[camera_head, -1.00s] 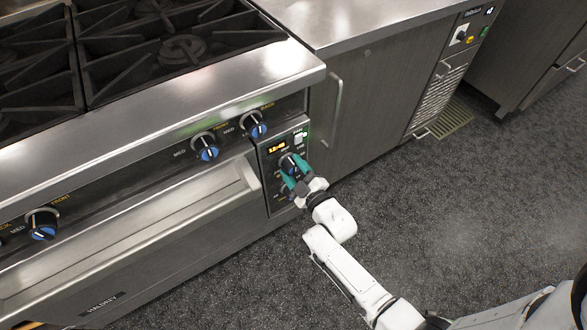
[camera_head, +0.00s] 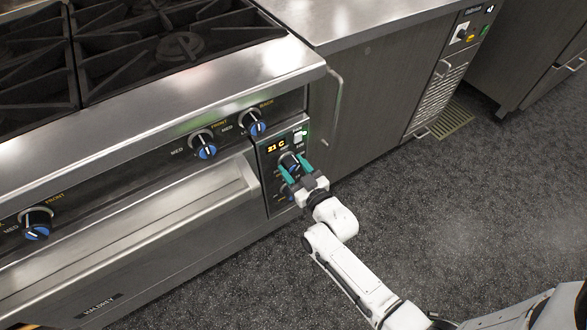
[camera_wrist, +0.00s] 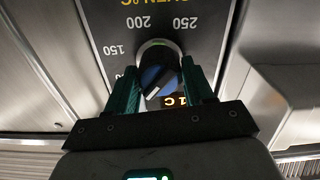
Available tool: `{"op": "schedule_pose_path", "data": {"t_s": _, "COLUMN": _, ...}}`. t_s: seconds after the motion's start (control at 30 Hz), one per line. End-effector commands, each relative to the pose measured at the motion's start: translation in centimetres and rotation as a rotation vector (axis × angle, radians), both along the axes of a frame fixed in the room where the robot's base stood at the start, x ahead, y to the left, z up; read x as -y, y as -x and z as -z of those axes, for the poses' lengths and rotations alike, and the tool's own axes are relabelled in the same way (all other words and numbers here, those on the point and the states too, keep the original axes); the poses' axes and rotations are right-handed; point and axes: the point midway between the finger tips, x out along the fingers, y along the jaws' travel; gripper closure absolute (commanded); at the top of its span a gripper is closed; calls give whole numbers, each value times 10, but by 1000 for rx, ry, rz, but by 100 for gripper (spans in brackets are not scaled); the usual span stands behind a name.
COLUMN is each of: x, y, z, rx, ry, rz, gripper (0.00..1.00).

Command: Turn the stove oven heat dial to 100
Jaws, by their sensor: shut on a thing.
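The oven heat dial (camera_head: 289,160), a dark knob with a blue face, is on the black control panel (camera_head: 269,172) at the stove's right end. In the wrist view the dial (camera_wrist: 158,76) shows upside down below the marks 150, 200 and 250 and the word OVEN °C. A white pointer line is partly visible on it; its exact setting I cannot tell. My gripper (camera_head: 294,173) has its two green fingers on either side of the dial, shut on it. In the wrist view my gripper (camera_wrist: 160,85) hides part of the lit display.
Several burner knobs, such as one with a blue face (camera_head: 205,151), line the stove front left of the panel. The oven handle (camera_head: 150,225) sticks out below them. A dark cabinet (camera_head: 370,100) stands right of the stove. Open grey floor (camera_head: 440,210) lies in front.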

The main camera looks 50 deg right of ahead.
Motion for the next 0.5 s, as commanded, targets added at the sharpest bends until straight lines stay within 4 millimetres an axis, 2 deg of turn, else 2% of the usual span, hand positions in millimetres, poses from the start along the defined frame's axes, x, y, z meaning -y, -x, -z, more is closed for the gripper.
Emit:
{"op": "schedule_pose_path", "data": {"t_s": 0.2, "x": -1, "y": 0, "z": 0, "rx": 51, "ry": -167, "rz": -3, "gripper": 78}}
{"op": "schedule_pose_path", "data": {"t_s": 0.5, "x": 0, "y": 0, "z": -1, "rx": 94, "ry": -317, "rz": -3, "gripper": 78}}
